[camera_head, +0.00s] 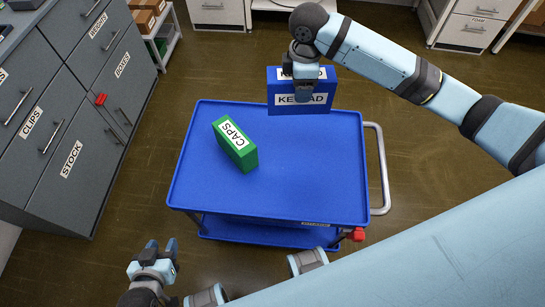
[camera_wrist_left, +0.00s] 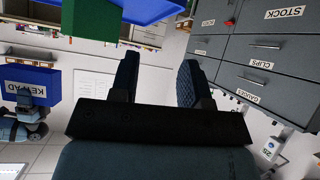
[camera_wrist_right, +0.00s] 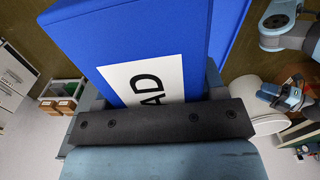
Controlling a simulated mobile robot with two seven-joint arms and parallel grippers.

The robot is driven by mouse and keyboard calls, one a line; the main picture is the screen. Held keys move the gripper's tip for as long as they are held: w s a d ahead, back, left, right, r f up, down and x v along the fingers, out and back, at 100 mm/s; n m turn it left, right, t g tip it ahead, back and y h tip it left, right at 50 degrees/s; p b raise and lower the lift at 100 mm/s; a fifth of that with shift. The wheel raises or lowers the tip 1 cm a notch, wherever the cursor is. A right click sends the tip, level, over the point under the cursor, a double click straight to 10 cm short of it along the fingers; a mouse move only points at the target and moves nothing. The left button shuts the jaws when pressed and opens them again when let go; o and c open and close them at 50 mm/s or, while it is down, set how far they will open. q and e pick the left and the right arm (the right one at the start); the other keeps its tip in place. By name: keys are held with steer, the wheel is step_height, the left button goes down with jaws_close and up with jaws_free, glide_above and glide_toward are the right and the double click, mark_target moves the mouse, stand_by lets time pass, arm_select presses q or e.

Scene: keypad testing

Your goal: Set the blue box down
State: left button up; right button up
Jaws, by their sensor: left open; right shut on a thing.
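The blue box (camera_head: 299,108) with a white KEYPAD label is at the far edge of the blue cart's top (camera_head: 300,180) in the head view. My right gripper (camera_head: 303,90) is shut on it from above. The box fills much of the right wrist view (camera_wrist_right: 150,45), between the fingers. Whether its base touches the cart is hard to tell. It also shows in the left wrist view (camera_wrist_left: 32,80). My left gripper (camera_head: 162,250) is open and empty, low at the left near the cart's front corner; its spread fingers show in the left wrist view (camera_wrist_left: 158,80).
A green CAPS box (camera_head: 236,146) stands on the cart's left half. The middle and right of the cart top are clear. Grey labelled drawers (camera_head: 75,100) stand at the left. A metal handle (camera_head: 381,170) is on the cart's right side.

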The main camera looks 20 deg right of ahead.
mark_target(304, 113)
steer(key=f+n, duration=0.1)
steer(key=n, duration=0.1)
steer(key=s+f+n, duration=0.1)
steer(key=s+n, duration=0.1)
steer(key=n, duration=0.1)
steer(key=shift+s+d+f+n+b, duration=0.1)
steer(key=shift+f+n+b, duration=0.2)
steer(key=shift+f+b, duration=0.1)
steer(key=shift+s+f+n, duration=0.2)
steer(key=shift+f+n, duration=0.15)
steer(key=shift+n, duration=0.45)
step_height(304, 113, down, 20)
steer(key=b, duration=0.3)
arm_select(q)
steer(key=shift+w+d+f, duration=0.15)
steer(key=shift+f, duration=0.3)
steer(key=shift+w+d+f, duration=0.1)
steer(key=shift+f, duration=0.35)
arm_select(e)
steer(key=o, duration=1.1)
steer(key=shift+f, duration=0.15)
steer(key=shift+c, duration=0.2)
